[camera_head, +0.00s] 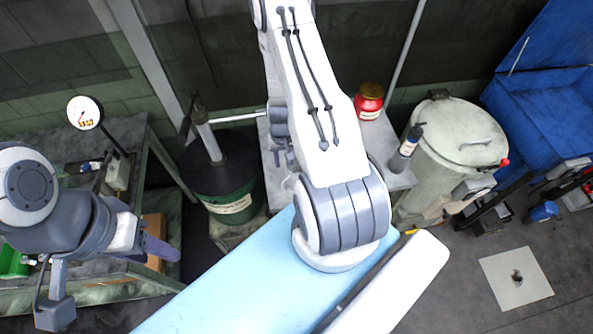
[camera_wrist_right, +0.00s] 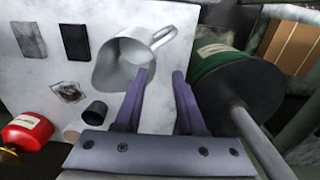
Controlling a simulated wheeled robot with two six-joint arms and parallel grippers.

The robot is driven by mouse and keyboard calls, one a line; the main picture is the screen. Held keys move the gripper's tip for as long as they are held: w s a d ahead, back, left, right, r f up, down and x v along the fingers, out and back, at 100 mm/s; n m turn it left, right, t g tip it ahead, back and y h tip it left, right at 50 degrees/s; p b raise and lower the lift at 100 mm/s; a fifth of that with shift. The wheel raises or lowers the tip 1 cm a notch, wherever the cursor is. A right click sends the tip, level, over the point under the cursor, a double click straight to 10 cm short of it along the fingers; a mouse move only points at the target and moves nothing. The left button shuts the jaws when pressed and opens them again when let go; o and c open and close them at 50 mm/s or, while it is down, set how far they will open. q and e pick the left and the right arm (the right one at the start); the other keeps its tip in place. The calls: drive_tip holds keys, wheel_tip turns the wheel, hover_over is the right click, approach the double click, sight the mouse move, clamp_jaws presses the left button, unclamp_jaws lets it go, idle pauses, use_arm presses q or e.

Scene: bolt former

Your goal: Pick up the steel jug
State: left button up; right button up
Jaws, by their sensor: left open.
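The steel jug (camera_wrist_right: 122,62) stands on a pale worktop in the right wrist view, with its open mouth and loop handle showing. My right gripper (camera_wrist_right: 161,73) is open, its two purple fingers apart. The left finger in that view overlaps the jug's lower right edge; I cannot tell whether they touch. The handle lies beyond the fingertips. In the head view, the jug is not visible, and my right arm covers much of the worktop. My left gripper (camera_head: 160,248) is open and empty at the left of the head view, far from the worktop.
A red can (camera_head: 368,101) and a dark bottle (camera_head: 409,143) stand on the worktop (camera_head: 398,178). A green drum (camera_head: 228,195) with a black top is close on its left, a grey barrel (camera_head: 455,140) on its right. A black cup (camera_wrist_right: 95,112) stands near the jug.

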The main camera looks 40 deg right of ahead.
sight(287, 177)
drive_tip(key=shift+s+d+f, duration=0.2)
drive_tip(key=shift+s+f, duration=0.05)
drive_tip(key=shift+f, duration=0.2)
wheel_tip(287, 177, down, 10)
drive_tip(key=b, duration=1)
drive_tip(key=shift+d+f, duration=0.1)
clamp_jaws()
idle(0.6)
